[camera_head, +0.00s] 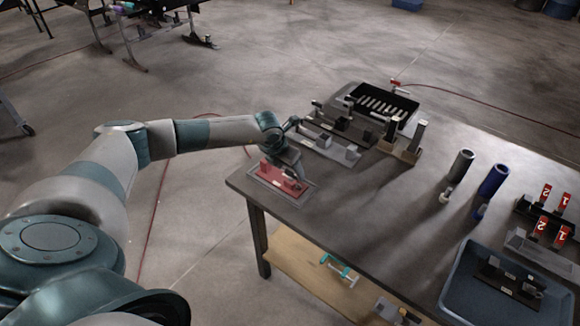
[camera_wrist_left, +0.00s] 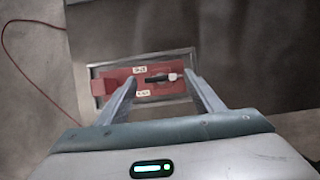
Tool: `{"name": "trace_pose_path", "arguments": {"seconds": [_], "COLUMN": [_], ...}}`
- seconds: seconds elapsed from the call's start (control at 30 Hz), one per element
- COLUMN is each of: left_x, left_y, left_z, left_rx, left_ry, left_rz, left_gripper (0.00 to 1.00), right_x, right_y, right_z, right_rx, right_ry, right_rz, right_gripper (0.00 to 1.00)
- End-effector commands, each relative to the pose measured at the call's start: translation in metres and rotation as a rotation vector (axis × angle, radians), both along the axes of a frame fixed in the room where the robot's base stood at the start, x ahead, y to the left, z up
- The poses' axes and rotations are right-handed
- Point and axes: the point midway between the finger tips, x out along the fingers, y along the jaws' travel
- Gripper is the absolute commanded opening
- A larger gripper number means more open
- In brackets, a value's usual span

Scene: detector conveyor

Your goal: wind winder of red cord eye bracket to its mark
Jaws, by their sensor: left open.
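The red bracket (camera_head: 283,180) lies in a grey frame at the left corner of the table. In the left wrist view the red bracket (camera_wrist_left: 115,82) has a raised red block at its left, two small white labels (camera_wrist_left: 139,70) and a dark winder (camera_wrist_left: 160,78) with a pale end at its right. My left gripper (camera_head: 297,176) is over the right part of the bracket. In the left wrist view its two fingers (camera_wrist_left: 160,85) are open, one on each side of the winder, apart from it. The label print is too small to read. My right gripper is not in view.
Grey fixtures (camera_head: 330,135) and a black slotted tray (camera_head: 382,103) stand behind on the table (camera_head: 365,215). Grey (camera_head: 461,164) and blue (camera_head: 494,180) cylinders stand to the right. A blue-grey tray (camera_head: 458,290) is at the front right. The table middle is clear.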

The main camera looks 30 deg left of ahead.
Motion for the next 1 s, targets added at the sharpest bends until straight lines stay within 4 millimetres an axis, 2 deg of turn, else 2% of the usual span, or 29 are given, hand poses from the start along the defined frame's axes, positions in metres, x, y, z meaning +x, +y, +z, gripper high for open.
{"name": "trace_pose_path", "arguments": {"seconds": [0.2, 0.5, 0.67, 0.7, 1.0], "left_x": [0.0039, 0.0042, 0.0042, 0.0043, 0.0046], "left_y": [-0.0006, -0.0004, -0.0003, -0.0004, -0.0003], "left_z": [-0.0101, -0.0112, -0.011, -0.011, -0.0122], "left_rx": [0.001, 0.001, 0.001, 0.001, 0.0], "left_ry": [0.0, 0.0, 0.0, 0.0, -0.001], "left_rz": [-0.001, -0.001, 0.0, 0.0, -0.018], "left_gripper": [0.61, 0.61, 0.23, 0.19, 0.2], "right_x": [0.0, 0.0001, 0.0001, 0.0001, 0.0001], "right_y": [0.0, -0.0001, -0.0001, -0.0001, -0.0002], "right_z": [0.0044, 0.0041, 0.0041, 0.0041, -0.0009], "right_rx": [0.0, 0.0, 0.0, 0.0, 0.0], "right_ry": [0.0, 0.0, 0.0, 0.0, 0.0], "right_rz": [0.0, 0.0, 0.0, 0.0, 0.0], "right_gripper": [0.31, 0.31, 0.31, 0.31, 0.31]}}
